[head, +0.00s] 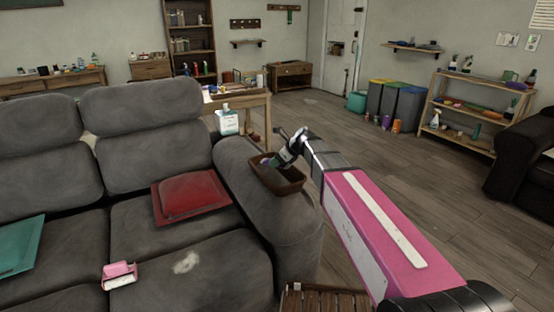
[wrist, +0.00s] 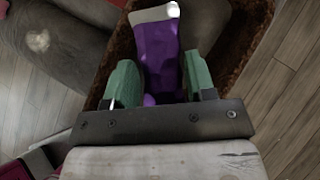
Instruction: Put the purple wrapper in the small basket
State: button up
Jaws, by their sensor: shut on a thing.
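The small basket (head: 290,187) is brown and sits on the grey sofa's right armrest. In the wrist view its dark brown rim and wall (wrist: 245,45) show behind the fingers. My gripper (head: 283,157) is over the basket, pointing down into its opening. The purple wrapper (wrist: 160,50), with a pale end, lies between the two green fingertips of my gripper (wrist: 160,82), which is shut on it. In the head view only a small purple bit of the wrapper (head: 266,160) shows at the basket's left side. Whether the wrapper touches the basket floor cannot be told.
The grey sofa (head: 150,145) holds a red cushion (head: 190,197), a teal item (head: 20,245) and a pink-and-white item (head: 119,274). A wooden table (head: 245,101) with a bottle (head: 228,121) stands behind the armrest. The floor to the right (head: 400,170) is open.

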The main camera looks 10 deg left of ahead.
jog(key=o, duration=1)
jog(key=shift+c, duration=0.2)
